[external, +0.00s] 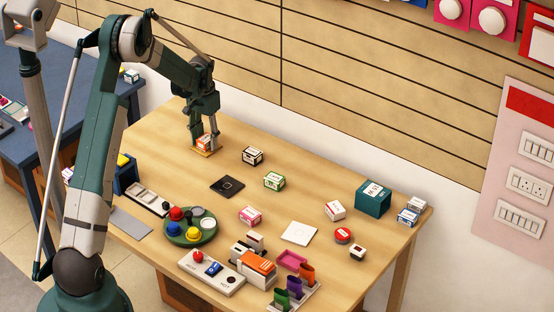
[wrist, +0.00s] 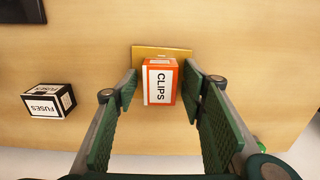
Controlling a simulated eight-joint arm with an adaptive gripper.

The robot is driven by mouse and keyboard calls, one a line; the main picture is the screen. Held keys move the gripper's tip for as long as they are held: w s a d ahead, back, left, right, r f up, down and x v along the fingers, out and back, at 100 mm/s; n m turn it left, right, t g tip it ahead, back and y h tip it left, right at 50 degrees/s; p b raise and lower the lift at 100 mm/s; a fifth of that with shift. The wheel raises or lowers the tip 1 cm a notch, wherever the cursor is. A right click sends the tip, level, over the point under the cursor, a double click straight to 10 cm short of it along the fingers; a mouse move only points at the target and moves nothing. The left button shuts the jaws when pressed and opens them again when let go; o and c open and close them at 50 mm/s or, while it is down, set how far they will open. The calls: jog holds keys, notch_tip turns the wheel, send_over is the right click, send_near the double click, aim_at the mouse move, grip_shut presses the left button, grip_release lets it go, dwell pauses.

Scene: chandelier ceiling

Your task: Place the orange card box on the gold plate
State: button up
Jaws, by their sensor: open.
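The orange card box (external: 203,142), with a white "CLIPS" label, is at the far left end of the wooden table. It also shows in the wrist view (wrist: 161,82). The thin gold plate (external: 208,153) lies under it, and in the wrist view the plate (wrist: 150,51) shows along the box's upper edge. The box appears to rest on the plate; their contact is partly hidden. My gripper (external: 204,138) points down over the box. In the wrist view my gripper (wrist: 161,86) is open, its fingers on either side of the box with gaps showing.
A black-and-white fuses box (wrist: 48,101) stands to the left in the wrist view; it also shows in the external view (external: 252,156). A black square pad (external: 227,187) and a green box (external: 274,181) lie nearer. Several items crowd the table's front. A wall runs behind.

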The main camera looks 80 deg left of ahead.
aim_at(206, 138)
jog(key=shift+r, duration=0.1)
notch_tip(206, 138, up, 12)
jog(key=p, duration=0.1)
dwell(0.6)
dwell(0.6)
dwell(0.4)
